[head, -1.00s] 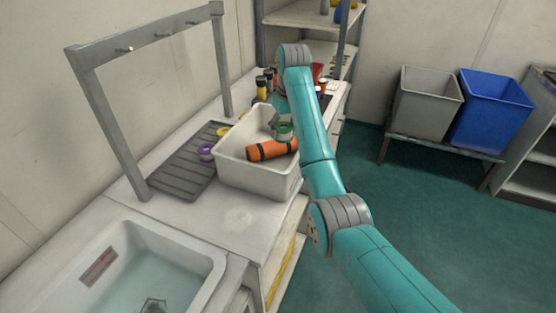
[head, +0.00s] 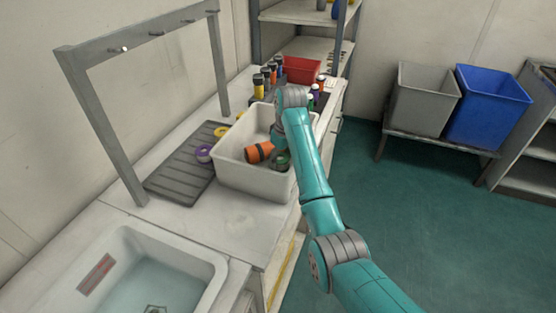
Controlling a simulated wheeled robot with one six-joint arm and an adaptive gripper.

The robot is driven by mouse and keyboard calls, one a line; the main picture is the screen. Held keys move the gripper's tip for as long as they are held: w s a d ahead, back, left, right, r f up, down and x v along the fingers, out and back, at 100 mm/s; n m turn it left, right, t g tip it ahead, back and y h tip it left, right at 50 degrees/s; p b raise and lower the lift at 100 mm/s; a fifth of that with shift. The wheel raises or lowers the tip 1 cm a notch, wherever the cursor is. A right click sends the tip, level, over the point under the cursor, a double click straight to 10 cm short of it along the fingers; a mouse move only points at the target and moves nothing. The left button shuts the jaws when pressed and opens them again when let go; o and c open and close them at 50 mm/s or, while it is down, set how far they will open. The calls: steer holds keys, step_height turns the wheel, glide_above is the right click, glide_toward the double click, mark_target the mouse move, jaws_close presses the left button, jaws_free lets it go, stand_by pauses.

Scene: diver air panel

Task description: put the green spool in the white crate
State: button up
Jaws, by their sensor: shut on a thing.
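The white crate (head: 245,180) stands on the counter, with an orange cylinder with dark bands (head: 258,152) lying inside it. The green spool (head: 283,160) shows low in the crate's right part, close to the right wall and beside the orange cylinder. My gripper (head: 281,153) reaches down into the crate and is shut on the green spool. My arm covers part of the crate's back right side. I cannot tell whether the spool touches the crate's floor.
A grey ribbed mat (head: 180,175) with a purple ring (head: 204,152) and a yellow ring (head: 221,131) lies left of the crate. A metal rack frame (head: 95,115) stands over it. Several bottles and a red bin (head: 301,70) are behind. A sink (head: 140,265) is in front.

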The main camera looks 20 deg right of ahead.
steer(key=shift+f, duration=0.55)
steer(key=shift+f, duration=0.1)
steer(key=o, duration=1.2)
